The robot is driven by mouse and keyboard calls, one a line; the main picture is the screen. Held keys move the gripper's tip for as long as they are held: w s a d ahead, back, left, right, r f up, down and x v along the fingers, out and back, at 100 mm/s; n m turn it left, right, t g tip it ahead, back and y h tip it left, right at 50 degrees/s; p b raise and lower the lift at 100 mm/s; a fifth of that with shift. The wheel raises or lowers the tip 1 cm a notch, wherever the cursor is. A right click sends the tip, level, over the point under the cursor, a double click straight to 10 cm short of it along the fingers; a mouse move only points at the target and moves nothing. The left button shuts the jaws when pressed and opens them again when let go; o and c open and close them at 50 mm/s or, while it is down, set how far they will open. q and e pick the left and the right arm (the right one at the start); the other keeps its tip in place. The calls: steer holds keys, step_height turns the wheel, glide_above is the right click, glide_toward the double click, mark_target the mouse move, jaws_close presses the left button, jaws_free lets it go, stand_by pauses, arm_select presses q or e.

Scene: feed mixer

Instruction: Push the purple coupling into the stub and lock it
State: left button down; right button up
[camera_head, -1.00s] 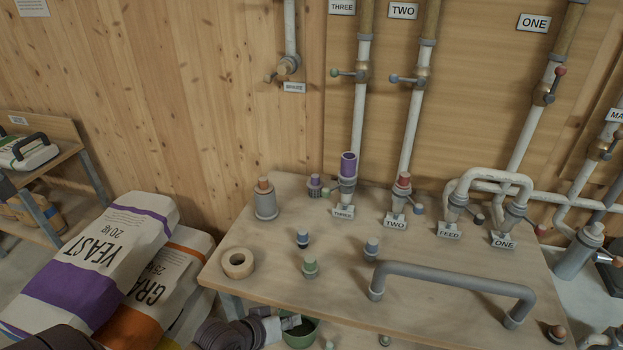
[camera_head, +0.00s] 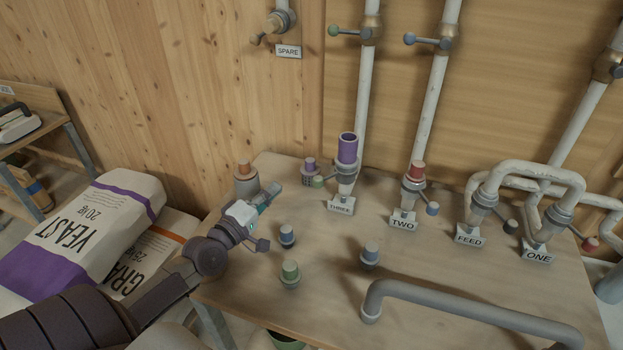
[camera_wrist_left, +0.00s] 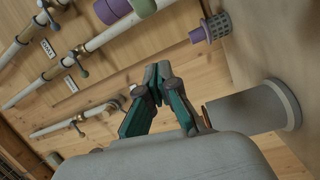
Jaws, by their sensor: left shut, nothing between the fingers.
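The purple coupling (camera_head: 348,149) stands upright in the top of the grey stub labelled THREE (camera_head: 344,188), with its purple sleeve showing above the stub. A green-knobbed lever (camera_head: 319,181) sits at the stub's left side. The coupling also shows at the top of the left wrist view (camera_wrist_left: 113,9). My left gripper (camera_head: 274,190) is shut and empty, left of the THREE stub and apart from it, near the grey cylinder with an orange top. In the left wrist view its teal fingers (camera_wrist_left: 158,72) meet at the tips. My right gripper is not in view.
The grey cylinder (camera_head: 246,186) and a small purple-topped fitting (camera_head: 310,168) stand near my left gripper. Stubs TWO (camera_head: 407,196), FEED (camera_head: 474,217) and ONE (camera_head: 545,230) stand to the right. Several small capped fittings and a grey pipe handle (camera_head: 470,311) occupy the front of the table.

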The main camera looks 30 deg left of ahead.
mark_target(326, 178)
arm_select(q)
steer(key=w+p, duration=0.2)
steer(key=w, duration=0.8)
steer(key=d, duration=0.1)
steer(key=s+d+p, duration=0.1)
steer(key=d, duration=0.2)
steer(key=shift+s+p, duration=0.35)
steer(key=shift+p, duration=0.05)
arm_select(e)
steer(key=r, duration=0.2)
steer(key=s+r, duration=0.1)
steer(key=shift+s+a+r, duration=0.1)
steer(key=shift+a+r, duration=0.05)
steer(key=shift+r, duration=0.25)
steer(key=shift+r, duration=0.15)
